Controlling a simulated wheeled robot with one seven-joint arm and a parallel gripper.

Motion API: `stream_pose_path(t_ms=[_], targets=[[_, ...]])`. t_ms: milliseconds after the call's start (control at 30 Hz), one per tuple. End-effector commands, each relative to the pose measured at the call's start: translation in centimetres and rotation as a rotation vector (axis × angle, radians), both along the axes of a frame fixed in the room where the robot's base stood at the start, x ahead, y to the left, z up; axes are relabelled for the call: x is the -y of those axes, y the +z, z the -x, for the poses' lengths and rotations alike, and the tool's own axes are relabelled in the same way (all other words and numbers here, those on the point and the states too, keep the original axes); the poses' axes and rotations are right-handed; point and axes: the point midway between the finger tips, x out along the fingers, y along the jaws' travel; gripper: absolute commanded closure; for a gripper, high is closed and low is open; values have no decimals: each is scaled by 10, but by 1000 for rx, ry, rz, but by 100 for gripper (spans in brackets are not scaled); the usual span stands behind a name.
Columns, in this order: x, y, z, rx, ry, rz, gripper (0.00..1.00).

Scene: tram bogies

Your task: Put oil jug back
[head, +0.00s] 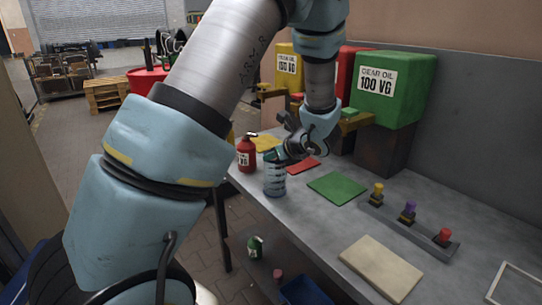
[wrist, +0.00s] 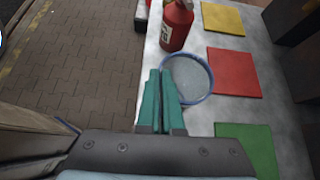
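A blue, clear-sided jug (head: 275,180) is upright at the table's near-left edge. In the wrist view its round blue rim (wrist: 208,91) opens upward, with a pale inside. My gripper (head: 283,155) is at the jug's top in the head view. In the wrist view its teal fingers (wrist: 160,72) are close together and overlap the left side of the rim. They look shut on the jug there, but the gripped part is hidden between them. I cannot tell whether the jug's base touches the table.
Yellow (wrist: 222,18), red (wrist: 233,72) and green (head: 337,187) mats lie on the table (head: 300,215). Gear oil tanks (head: 397,90) stand behind. A button bar (head: 410,228) and beige board (head: 380,267) lie at right.

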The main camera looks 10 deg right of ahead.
Motion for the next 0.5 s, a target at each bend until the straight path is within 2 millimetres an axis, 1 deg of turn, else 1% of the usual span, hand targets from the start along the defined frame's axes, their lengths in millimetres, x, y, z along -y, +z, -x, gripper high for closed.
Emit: stream_pose_path(t_ms=[167, 267, 300, 500], targets=[[0, 0, 0, 2, 0, 1, 100], [0, -3, 0, 1, -1, 0, 100], [0, -2, 0, 0, 0, 0, 94], [0, -1, 0, 0, 0, 0, 71]])
